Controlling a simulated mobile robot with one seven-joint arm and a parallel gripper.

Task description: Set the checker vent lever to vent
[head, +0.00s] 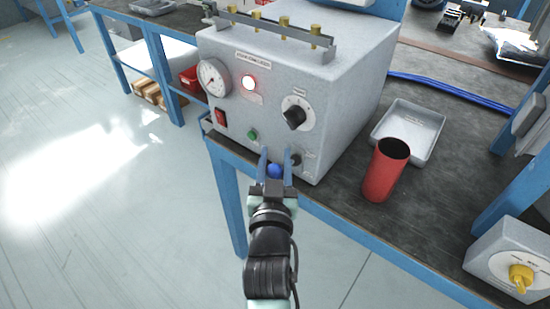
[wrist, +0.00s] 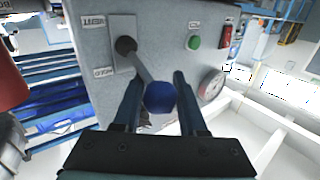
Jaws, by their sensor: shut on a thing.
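The checker (head: 290,85) is a grey box on the bench with a gauge, lit red lamp, dial and buttons. Its vent lever shows in the wrist view as a grey rod from a dark pivot (wrist: 125,46) on a pale plate, ending in a blue ball knob (wrist: 160,97). The knob also shows in the head view (head: 274,171) low on the front face. My gripper (head: 275,165) is shut on the lever, with its fingers either side of the knob. Two small labels (wrist: 100,71) sit beside the plate; their text is hard to read, and I cannot tell the lever's setting.
A red cup (head: 384,172) and a grey tray (head: 408,132) stand right of the checker. A box with a yellow knob (head: 520,275) is at the lower right. A blue bench post (head: 510,180) rises at the right. The floor left of the bench is clear.

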